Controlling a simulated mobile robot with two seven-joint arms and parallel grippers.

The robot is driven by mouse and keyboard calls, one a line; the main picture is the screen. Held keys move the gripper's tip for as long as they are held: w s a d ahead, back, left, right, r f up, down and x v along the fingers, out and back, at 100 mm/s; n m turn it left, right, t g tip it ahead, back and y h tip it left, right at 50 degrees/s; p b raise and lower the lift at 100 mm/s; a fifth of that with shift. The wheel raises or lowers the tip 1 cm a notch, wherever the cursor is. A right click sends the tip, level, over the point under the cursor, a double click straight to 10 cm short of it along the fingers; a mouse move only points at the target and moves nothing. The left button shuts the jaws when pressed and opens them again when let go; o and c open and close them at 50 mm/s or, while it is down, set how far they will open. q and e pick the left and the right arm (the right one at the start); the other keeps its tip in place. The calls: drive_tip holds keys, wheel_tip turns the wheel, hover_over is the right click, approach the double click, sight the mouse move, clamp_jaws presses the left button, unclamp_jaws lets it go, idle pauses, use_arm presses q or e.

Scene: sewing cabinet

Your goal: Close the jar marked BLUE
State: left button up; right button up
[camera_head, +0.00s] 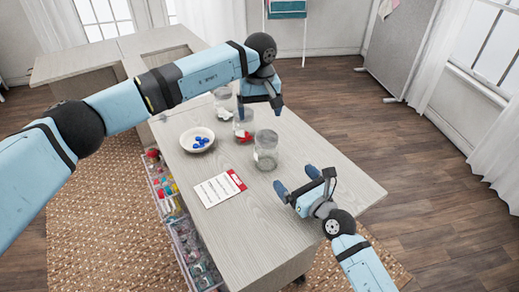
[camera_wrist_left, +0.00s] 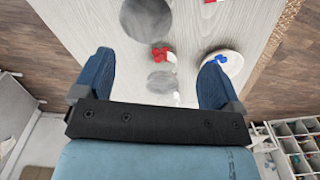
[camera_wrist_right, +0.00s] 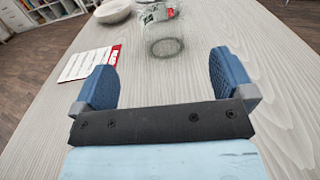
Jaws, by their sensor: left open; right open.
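I cannot read a BLUE mark on any jar. A white bowl (camera_head: 183,142) holding blue pieces (camera_head: 201,141) stands left of the jars. My right gripper (camera_head: 296,181) is open, low over the table in front of the near jar.
A white card with a red header (camera_head: 218,189) lies on the table (camera_head: 255,225) left of my right gripper; its text is too small to read. Drawers with colourful items (camera_head: 178,215) line the table's left side. The table's right part is clear.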

sight(266, 148)
use_arm(q)
drive_tip(key=shift+s+d+r, duration=0.15)
drive_tip(key=shift+d, duration=0.65)
use_arm(e)
drive_tip(key=shift+w+a, duration=0.15)
drive_tip(key=shift+w, duration=0.05)
use_arm(q)
drive_tip(key=shift+d, duration=0.15)
use_arm(e)
drive_tip(key=shift+w, duration=0.1)
use_arm(q)
drive_tip(key=shift+s, duration=0.1)
use_arm(e)
drive_tip(key=x, duration=1.3)
drive_tip(key=shift+w+a, duration=0.25)
